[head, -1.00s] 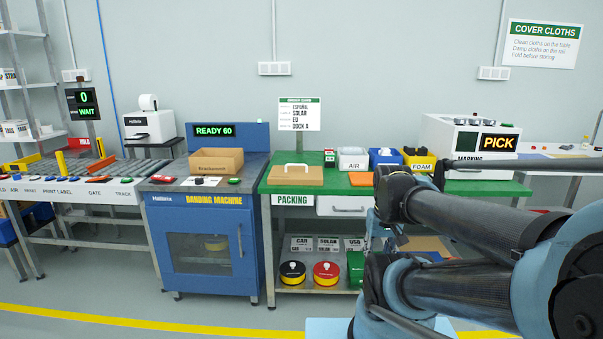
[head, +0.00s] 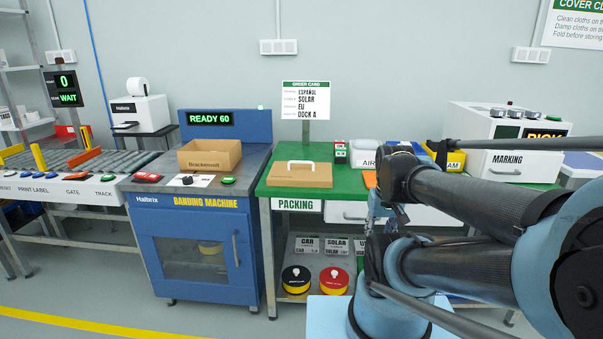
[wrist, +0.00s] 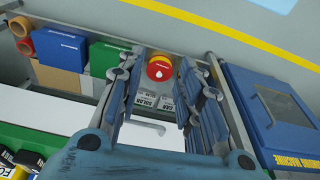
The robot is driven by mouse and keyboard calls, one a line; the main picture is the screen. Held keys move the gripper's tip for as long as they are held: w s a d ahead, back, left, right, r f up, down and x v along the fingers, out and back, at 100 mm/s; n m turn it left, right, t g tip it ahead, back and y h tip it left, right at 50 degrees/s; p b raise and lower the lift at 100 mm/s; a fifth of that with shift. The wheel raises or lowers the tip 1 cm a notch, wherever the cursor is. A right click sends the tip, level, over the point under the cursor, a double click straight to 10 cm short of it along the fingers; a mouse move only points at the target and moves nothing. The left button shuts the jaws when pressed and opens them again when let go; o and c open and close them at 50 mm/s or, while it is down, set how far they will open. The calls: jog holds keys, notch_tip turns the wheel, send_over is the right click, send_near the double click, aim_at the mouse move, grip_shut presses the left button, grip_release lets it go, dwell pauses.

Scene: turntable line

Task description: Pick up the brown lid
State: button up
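The brown lid (head: 300,178) is a flat brown piece with a white handle on top. It lies on the green top of the packing table (head: 268,190), near its left end. The lid does not show in the wrist view. My gripper (wrist: 166,72) is open in the wrist view, its two blue fingers spread with nothing held between them. Beyond the fingers are a white drawer front (wrist: 70,120), a lower shelf and a red round container (wrist: 159,70). In the head view my arm hides much of the gripper, to the right of the lid.
The blue banding machine (head: 195,245) stands left of the packing table with an open brown box (head: 210,157) on it. An order card (head: 305,100) stands behind the lid. Small red-and-green items (head: 341,152) and a white bin (head: 369,155) are right of it. A marking machine (head: 500,150) is farther right.

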jog(key=w+a+r+n+y, duration=0.1)
jog(key=w+a+r+n, duration=0.4)
jog(key=w, duration=0.4)
jog(key=w+a+r+n+y, duration=0.1)
jog(key=w+a+r+n, duration=0.25)
jog(key=w+r, duration=0.45)
jog(key=w+a+r+n+y, duration=0.1)
jog(key=w+a+r+n, duration=0.2)
jog(key=w+r+n, duration=0.45)
jog(key=n+y, duration=0.1)
jog(key=n, duration=0.1)
send_over(301, 169)
jog(key=s+d, duration=0.2)
jog(key=s, duration=0.1)
notch_tip(301, 169, down, 9)
jog(key=shift+w+a+f, duration=0.1)
jog(key=shift+a+f, duration=0.05)
jog(key=shift+a+x, duration=0.15)
jog(key=shift+x, duration=1.15)
jog(key=shift+a+x, duration=0.15)
jog(key=shift+x, duration=1.2)
grip_shut()
